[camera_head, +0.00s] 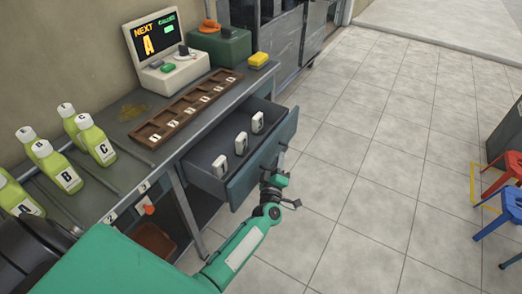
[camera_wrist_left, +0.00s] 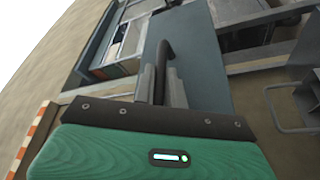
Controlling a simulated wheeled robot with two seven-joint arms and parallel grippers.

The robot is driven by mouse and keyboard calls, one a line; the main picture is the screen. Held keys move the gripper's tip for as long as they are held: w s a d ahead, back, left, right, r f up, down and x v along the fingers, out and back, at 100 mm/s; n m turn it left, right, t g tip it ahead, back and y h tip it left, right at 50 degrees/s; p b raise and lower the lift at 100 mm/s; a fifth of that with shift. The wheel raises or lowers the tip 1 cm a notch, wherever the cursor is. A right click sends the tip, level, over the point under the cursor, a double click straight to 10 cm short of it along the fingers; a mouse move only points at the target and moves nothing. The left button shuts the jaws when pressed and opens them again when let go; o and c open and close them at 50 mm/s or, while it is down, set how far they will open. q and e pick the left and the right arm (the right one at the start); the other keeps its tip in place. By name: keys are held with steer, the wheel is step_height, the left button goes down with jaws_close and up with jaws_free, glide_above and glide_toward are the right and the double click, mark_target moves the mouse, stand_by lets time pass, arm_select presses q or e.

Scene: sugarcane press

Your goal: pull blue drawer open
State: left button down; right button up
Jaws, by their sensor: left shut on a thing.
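The blue-grey drawer (camera_head: 243,182) under the counter stands pulled out, with its inside showing. Three white blocks with dark marks (camera_head: 241,143) stand in it. My left gripper (camera_head: 279,162) is at the outer side of the drawer front and is shut on the drawer's dark handle (camera_wrist_left: 166,52). In the left wrist view the two fingers (camera_wrist_left: 162,84) are on either side of the handle, in front of the blue drawer front (camera_wrist_left: 200,70). My right gripper is not in view.
On the counter are a brown slotted tray (camera_head: 185,108), a machine with a screen reading "NEXT A" (camera_head: 155,42), a yellow sponge (camera_head: 259,59) and several green bottles (camera_head: 97,142). Red (camera_head: 507,168) and blue stools (camera_head: 508,212) stand at the right. The tiled floor between is clear.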

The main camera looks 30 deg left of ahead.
arm_select(q)
steer(key=shift+s+d, duration=0.15)
steer(key=shift+d, duration=1.15)
steer(key=shift+s+d, duration=0.1)
steer(key=shift+d, duration=1.15)
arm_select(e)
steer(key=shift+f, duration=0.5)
arm_select(q)
steer(key=c, duration=1.5)
jaws_free()
steer(key=shift+o, duration=0.2)
steer(key=v, duration=1.3)
steer(key=shift+s, duration=0.4)
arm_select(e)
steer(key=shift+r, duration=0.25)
arm_select(q)
steer(key=shift+d+f, duration=0.1)
steer(key=shift+f, duration=0.05)
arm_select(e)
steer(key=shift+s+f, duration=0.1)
